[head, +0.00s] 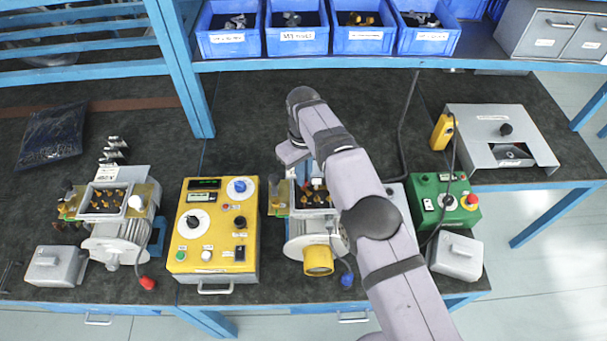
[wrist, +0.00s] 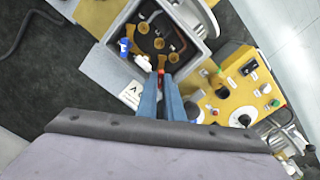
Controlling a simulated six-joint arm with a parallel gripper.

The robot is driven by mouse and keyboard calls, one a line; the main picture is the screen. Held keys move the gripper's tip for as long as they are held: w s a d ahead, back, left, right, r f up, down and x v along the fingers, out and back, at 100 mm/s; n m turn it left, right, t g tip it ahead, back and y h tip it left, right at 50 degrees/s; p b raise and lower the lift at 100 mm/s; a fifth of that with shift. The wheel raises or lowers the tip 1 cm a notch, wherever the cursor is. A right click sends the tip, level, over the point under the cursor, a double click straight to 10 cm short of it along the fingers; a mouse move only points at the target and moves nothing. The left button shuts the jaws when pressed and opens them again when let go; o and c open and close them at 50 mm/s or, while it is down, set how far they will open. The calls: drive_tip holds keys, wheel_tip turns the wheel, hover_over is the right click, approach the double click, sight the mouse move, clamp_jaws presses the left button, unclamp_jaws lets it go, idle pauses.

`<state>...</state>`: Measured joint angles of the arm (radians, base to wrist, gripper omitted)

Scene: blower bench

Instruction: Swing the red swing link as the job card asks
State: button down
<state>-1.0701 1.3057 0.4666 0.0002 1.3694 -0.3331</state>
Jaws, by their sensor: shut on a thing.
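The red swing link (wrist: 161,71) shows as a small red piece between my fingertips at the wall of an open grey terminal box (wrist: 190,55). My gripper (wrist: 161,82) is shut on it, and the blue fingers hide most of it. Several brass terminals (wrist: 159,43) stand inside the box. A white card (wrist: 131,97) with a printed letter A lies left of the fingers; its other marks are too small to read. In the head view the box sits on the middle blower (head: 305,235), partly hidden by my arm.
A yellow control box (head: 215,230) stands left of the middle blower, and a green box (head: 443,200) stands to its right. Another blower (head: 118,235) is at far left. Blue bins (head: 295,42) line the back shelf. Dark bench surface (head: 250,110) behind is clear.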

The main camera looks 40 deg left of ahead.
drive_tip(key=m, duration=0.7)
idle(0.6)
drive_tip(key=c, duration=1.9)
unclamp_jaws()
drive_tip(key=shift+r, duration=0.1)
drive_tip(key=shift+w+r+p, duration=0.1)
drive_tip(key=shift+r+p, duration=0.4)
drive_tip(key=shift+p, duration=0.05)
wheel_tip(320, 180, up, 4)
drive_tip(key=shift+r+p, duration=0.1)
drive_tip(key=shift+p, duration=0.65)
drive_tip(key=shift+a+r, duration=0.2)
drive_tip(key=shift+r, duration=0.55)
drive_tip(key=shift+s+d+r, duration=0.1)
drive_tip(key=shift+s+r, duration=0.15)
drive_tip(key=shift+r, duration=0.3)
